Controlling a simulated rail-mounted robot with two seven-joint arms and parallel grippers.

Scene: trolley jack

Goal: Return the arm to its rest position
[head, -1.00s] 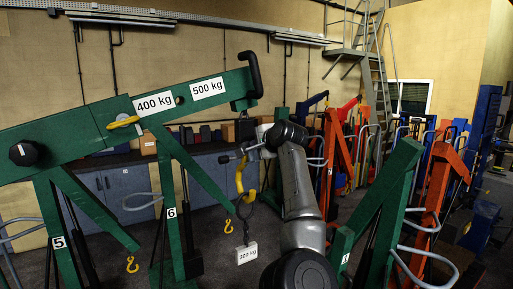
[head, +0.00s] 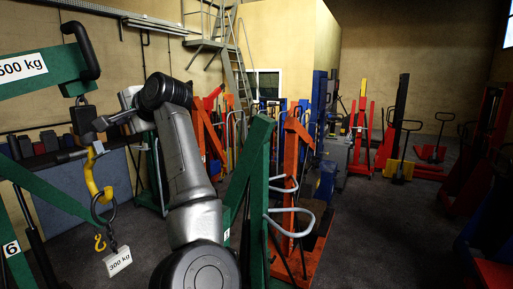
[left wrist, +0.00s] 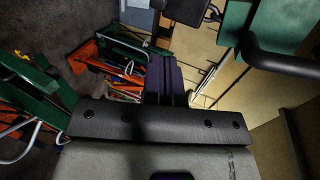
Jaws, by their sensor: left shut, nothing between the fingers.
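My left arm rises from the bottom of the head view and bends left at a dark elbow. Its gripper (head: 66,156) is small and dark at the left, close beside the top of a yellow hook (head: 92,175) in the picture; whether they touch I cannot tell. In the left wrist view the gripper (left wrist: 168,68) shows dark fingers together, with nothing between them. The hook hangs below the green crane boom (head: 40,75) and carries a dark ring and a 300 kg tag (head: 118,261). My right gripper is out of view.
A green crane post (head: 256,170) and an orange crane (head: 291,165) stand right of my arm. Grey-blue cabinets (head: 60,192) are behind the hook. Red and yellow lifters (head: 398,130) stand at the back right. Dark floor (head: 390,230) is open at the centre right.

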